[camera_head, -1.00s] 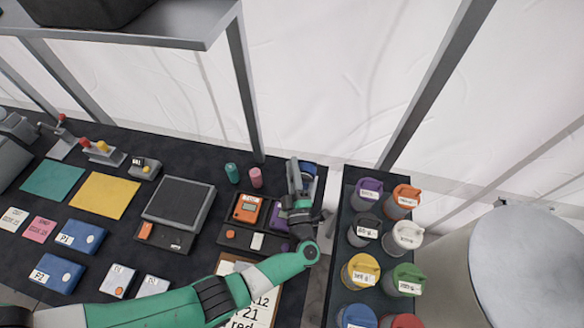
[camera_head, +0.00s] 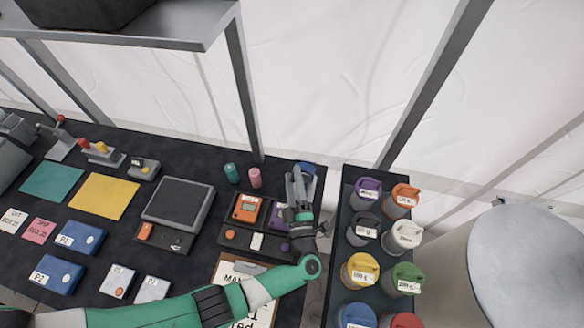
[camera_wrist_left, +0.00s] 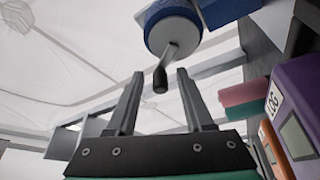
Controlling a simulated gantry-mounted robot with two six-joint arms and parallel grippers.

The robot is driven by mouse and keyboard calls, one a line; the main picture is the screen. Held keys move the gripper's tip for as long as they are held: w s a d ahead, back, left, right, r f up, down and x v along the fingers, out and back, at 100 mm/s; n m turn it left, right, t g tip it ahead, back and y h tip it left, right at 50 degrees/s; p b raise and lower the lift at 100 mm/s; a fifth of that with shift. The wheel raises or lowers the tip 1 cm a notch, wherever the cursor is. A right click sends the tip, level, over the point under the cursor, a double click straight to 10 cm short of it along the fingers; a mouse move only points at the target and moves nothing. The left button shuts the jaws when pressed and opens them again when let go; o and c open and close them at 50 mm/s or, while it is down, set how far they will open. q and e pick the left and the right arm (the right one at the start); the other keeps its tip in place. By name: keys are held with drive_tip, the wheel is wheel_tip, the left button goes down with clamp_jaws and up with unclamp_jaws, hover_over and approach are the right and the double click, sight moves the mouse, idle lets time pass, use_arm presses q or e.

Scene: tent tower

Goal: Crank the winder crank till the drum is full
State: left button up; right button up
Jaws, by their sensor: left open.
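The winder (camera_wrist_left: 172,22) has a blue and white round drum and a grey crank arm ending in a dark handle (camera_wrist_left: 160,80) in the left wrist view. In the head view the winder (camera_head: 309,169) is a small blue shape at the back right table corner, mostly hidden behind my gripper. My left gripper (camera_head: 299,180) is open in front of it. In the left wrist view the handle shows between the two fingertips of my left gripper (camera_wrist_left: 158,74); I cannot tell how deep it sits. No finger is visibly touching it. How full the drum is cannot be seen.
Orange (camera_head: 246,209) and purple (camera_head: 280,215) devices stand just left of my gripper. Green (camera_head: 231,172) and pink (camera_head: 254,178) cylinders stand behind them. A rack of several lidded labelled jars (camera_head: 405,235) is at right. A shelf post (camera_head: 243,90) rises at the table's back edge.

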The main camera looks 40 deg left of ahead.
use_arm(q)
drive_tip(key=v, duration=0.8)
drive_tip(key=shift+s+d, duration=0.1)
drive_tip(key=shift+d, duration=0.05)
